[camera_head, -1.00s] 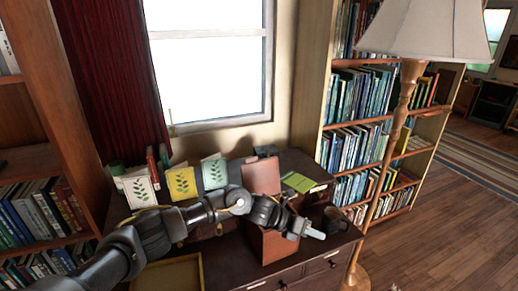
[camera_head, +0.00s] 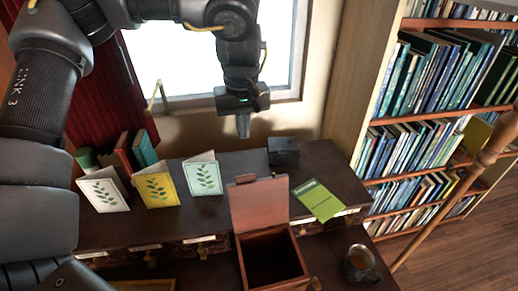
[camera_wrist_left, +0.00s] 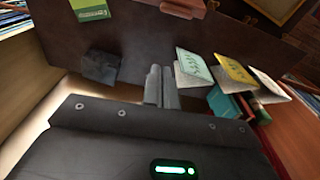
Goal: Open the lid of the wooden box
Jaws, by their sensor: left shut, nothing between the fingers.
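The wooden box (camera_head: 291,233) stands on the dark desk in the head view, with its dark inside showing. Its reddish-brown lid (camera_head: 259,203) is raised and stands upright at the back of the box. My left gripper (camera_head: 243,127) hangs above the back of the desk, in front of the window, with its fingers together and empty. It is apart from the box. In the left wrist view the closed fingers (camera_wrist_left: 161,87) point over the desk, and part of the reddish lid (camera_wrist_left: 186,6) shows at the top edge. My right gripper is not in view.
Three leaf-print cards (camera_head: 157,185) stand left of the box on the desk (camera_head: 330,168). A green book (camera_head: 318,200) lies to its right, a dark block (camera_head: 283,151) behind, and a mug (camera_head: 360,262) at the front right. A bookshelf (camera_head: 440,90) stands at the right.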

